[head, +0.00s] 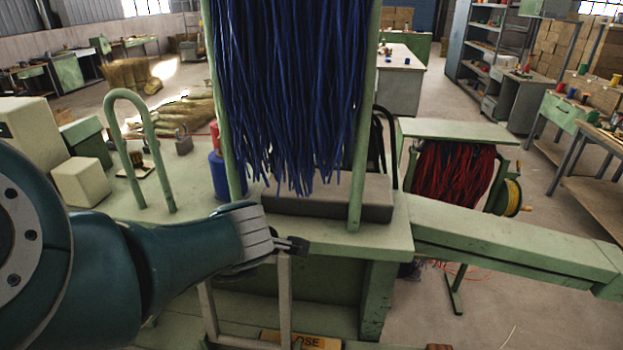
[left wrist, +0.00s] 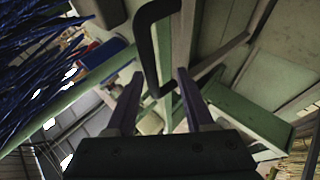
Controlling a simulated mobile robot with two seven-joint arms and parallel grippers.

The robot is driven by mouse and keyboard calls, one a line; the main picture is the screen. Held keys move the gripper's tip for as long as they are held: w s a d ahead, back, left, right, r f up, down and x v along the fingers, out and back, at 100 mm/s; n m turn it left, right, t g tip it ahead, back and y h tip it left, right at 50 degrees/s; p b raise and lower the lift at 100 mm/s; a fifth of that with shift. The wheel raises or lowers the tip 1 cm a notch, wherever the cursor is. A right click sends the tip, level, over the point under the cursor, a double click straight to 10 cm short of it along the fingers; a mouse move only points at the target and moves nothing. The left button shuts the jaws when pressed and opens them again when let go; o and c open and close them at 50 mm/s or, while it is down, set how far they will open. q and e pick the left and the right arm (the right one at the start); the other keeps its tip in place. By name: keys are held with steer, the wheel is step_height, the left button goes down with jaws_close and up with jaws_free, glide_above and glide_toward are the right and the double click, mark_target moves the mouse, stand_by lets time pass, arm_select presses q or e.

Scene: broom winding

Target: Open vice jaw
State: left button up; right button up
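My left gripper (head: 291,244) comes in from the left, at the front edge of the green bench. It is close above the top of a pale metal bar frame (head: 285,305), and I cannot tell whether they touch. In the left wrist view the gripper's two fingers (left wrist: 160,74) stand apart, with a dark bent handle (left wrist: 147,42) beyond and partly between them. Blue bristles (head: 290,90) hang between green posts above a grey-brown block (head: 330,196). I cannot clearly pick out the vice jaw. My right gripper is out of view.
A yellow sign ending in "OSE" (head: 300,340) is low at the front. A green beam (head: 510,245) runs right from the bench. A green hoop (head: 112,140) stands at left. A reel stand with red bristles (head: 450,180) is behind. Floor at right is mostly clear.

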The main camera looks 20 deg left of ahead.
arm_select(q)
steer(key=p+v, duration=0.5)
steer(key=v, duration=0.2)
steer(key=shift+s+d+r+p, duration=0.15)
steer(key=shift+s+r+p, duration=0.1)
steer(key=shift+p, duration=0.15)
steer(key=shift+c, duration=0.2)
